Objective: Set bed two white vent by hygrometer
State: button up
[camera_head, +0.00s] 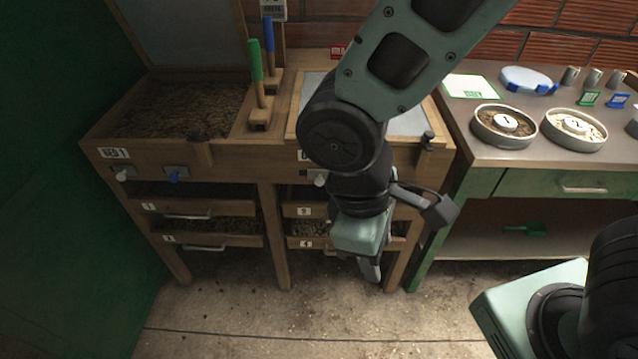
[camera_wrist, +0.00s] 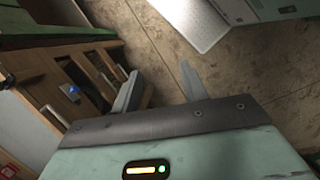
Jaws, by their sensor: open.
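Bed two (camera_head: 308,128) is the right-hand wooden bed, mostly behind my arm in the head view. Its white vent knob (camera_head: 320,180) shows on the front board, just left of my arm. A blue knob (camera_wrist: 73,90) on a wooden front shows in the wrist view. My gripper (camera_head: 371,268) hangs in front of bed two's lower drawers, below and right of the white knob. In the wrist view my gripper (camera_wrist: 160,84) is open with nothing between its fingers. A white device (camera_head: 272,9), perhaps the hygrometer, is cut off at the top edge; its reading is not legible.
Bed one (camera_head: 112,154) stands left, with its own white knob (camera_head: 122,175) and blue knob (camera_head: 174,174). Green and blue handled tools stand between the beds. A bench (camera_head: 465,150) with numbered dishes is right. Open floor (camera_head: 270,315) lies in front.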

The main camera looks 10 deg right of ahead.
jog(key=w+d+f+n+t+h, duration=0.2)
jog(key=w+f+n+h, duration=0.25)
jog(key=f, duration=0.45)
jog(key=n+t+y+p, duration=0.2)
jog(key=n+t, duration=1.5)
jog(key=n, duration=0.1)
send_near(319, 183)
jog(key=shift+m, duration=0.25)
jog(key=p+x, duration=0.2)
jog(key=x, duration=0.7)
